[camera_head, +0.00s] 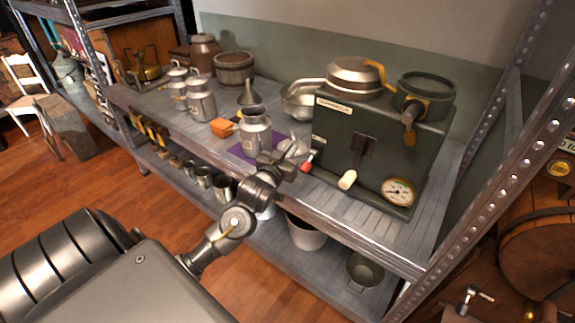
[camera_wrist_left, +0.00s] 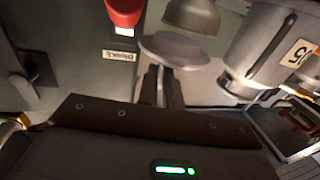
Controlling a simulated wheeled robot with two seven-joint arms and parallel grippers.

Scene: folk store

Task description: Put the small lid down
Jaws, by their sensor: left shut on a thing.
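My left gripper (camera_head: 284,159) is shut on the small lid (camera_head: 293,147), a grey metal disc held above the front of the upper shelf. In the left wrist view the small lid (camera_wrist_left: 172,50) sits at the tips of the closed fingers (camera_wrist_left: 165,85). To the left of the gripper in the head view, a metal can (camera_head: 256,135) with an open-looking top stands on a purple mat (camera_head: 240,153). This can shows its number label in the left wrist view (camera_wrist_left: 265,50). The lid is apart from the can. My right gripper is in neither view.
A dark green machine (camera_head: 375,150) with a red knob (camera_head: 307,164), a cream handle (camera_head: 347,180) and a gauge (camera_head: 398,192) stands just right of the gripper. An orange block (camera_head: 222,127), a funnel (camera_head: 248,95) and lidded cans (camera_head: 200,100) stand left and behind.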

